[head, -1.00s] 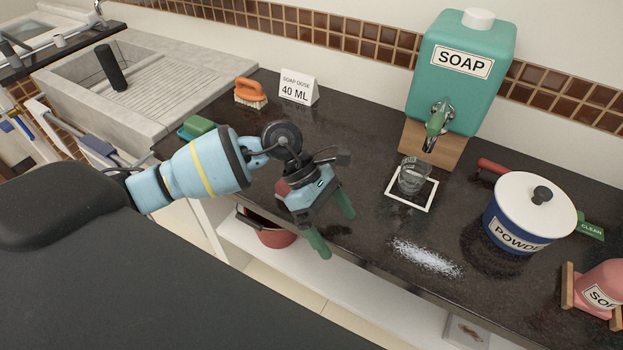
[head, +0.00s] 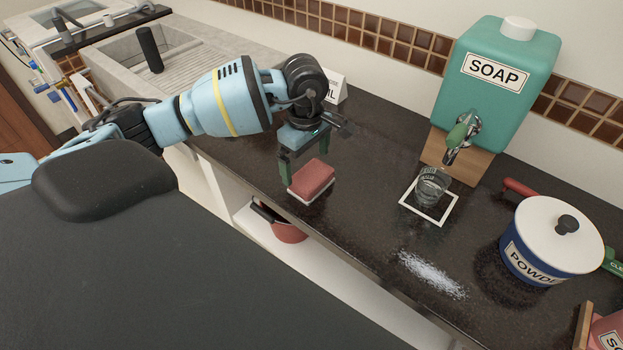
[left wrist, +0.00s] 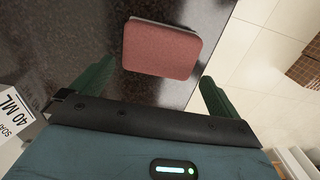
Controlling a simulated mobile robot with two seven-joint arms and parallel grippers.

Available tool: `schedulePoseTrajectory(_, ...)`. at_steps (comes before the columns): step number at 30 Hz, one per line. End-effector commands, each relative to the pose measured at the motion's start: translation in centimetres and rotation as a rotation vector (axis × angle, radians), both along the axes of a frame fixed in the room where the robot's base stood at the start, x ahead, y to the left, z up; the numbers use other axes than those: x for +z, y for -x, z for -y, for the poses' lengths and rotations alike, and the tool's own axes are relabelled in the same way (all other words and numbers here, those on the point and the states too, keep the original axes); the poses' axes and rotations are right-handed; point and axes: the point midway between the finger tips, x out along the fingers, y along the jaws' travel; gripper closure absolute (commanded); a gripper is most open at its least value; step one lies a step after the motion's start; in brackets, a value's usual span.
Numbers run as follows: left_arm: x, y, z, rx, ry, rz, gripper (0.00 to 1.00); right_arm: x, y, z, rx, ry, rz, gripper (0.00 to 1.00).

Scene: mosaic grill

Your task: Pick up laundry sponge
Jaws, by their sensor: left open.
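The laundry sponge (head: 312,178), a reddish-pink block with a pale underside, lies flat on the dark counter near its front edge. My left gripper (head: 303,160) is open and points down just over and behind the sponge. In the left wrist view the sponge (left wrist: 161,48) lies ahead of the two green fingers, roughly centred between them, with nothing in the grip. I cannot tell the exact height gap. My right gripper is not in view.
A glass (head: 432,185) stands on a white-framed square (head: 408,208) beneath the teal soap dispenser (head: 497,85). White powder (head: 432,275) is spilled on the counter (head: 365,215). A powder pot (head: 550,240) stands at right. A dose card (head: 337,87) is partly hidden behind my wrist.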

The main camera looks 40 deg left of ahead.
Motion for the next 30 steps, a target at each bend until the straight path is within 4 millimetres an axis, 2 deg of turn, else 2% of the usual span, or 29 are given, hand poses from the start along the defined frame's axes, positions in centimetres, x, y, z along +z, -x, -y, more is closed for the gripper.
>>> schedulePoseTrajectory(5, -0.6, 0.0, 0.0, 0.001, 0.001, -0.001, 0.00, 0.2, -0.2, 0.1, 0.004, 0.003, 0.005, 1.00)
schedulePoseTrajectory(15, -4.8, -0.2, 0.2, 0.001, 0.001, -0.001, 0.00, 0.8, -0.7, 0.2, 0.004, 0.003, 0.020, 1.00)
schedulePoseTrajectory(24, -5.2, -0.2, 0.2, 0.000, 0.001, 0.000, 0.00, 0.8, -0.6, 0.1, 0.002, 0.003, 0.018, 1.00)
schedulePoseTrajectory(30, -5.2, -0.2, 0.2, 0.000, 0.001, 0.000, 0.26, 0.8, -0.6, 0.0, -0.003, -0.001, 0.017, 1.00)
